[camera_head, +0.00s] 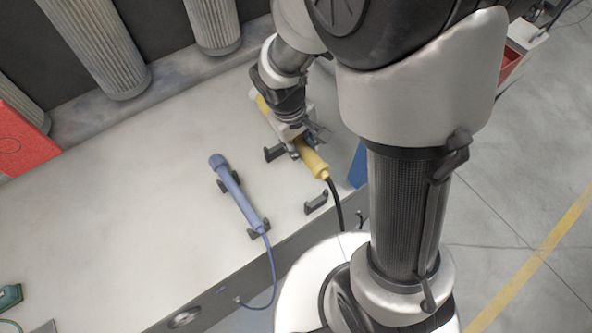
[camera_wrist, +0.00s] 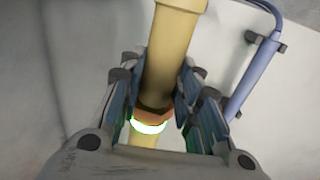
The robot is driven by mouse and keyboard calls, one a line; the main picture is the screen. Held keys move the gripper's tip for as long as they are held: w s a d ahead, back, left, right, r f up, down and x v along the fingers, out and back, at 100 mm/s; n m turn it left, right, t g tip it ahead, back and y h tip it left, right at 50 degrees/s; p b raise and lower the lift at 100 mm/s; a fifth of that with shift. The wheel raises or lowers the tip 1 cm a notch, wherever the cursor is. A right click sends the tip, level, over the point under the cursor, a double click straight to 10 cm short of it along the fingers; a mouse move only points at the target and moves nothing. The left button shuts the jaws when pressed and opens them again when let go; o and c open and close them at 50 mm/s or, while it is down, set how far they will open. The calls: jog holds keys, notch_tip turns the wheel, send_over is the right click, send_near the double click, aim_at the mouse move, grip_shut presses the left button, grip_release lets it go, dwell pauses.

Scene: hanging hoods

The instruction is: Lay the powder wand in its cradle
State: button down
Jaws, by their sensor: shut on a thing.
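The yellow wand (camera_head: 314,162) is in my gripper (camera_head: 298,140), tilted across the bench in the head view, with a black cable leaving its lower end. In the wrist view the yellow wand (camera_wrist: 172,50) runs between the two fingers of my gripper (camera_wrist: 158,75), which are shut on it; a glowing ring shows on it lower down. An empty black cradle has one bracket (camera_head: 275,153) beside my gripper and another (camera_head: 316,202) below the wand's cable end. The wand appears above these brackets; its exact height is hard to tell.
A blue wand (camera_head: 238,195) lies on two dark brackets to the left; it also shows in the wrist view (camera_wrist: 252,78). Its blue hose hangs over the bench's front edge. Ribbed hoods (camera_head: 95,45) hang at the back. A red box (camera_head: 24,140) stands far left. The bench's middle left is clear.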

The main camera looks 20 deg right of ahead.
jog(key=shift+w+f+b, duration=0.1)
jog(key=shift+f+b, duration=3.05)
jog(key=shift+f, duration=4.85)
jog(key=shift+f, duration=0.2)
jog(key=c, duration=1.2)
grip_release()
jog(key=shift+r, duration=0.1)
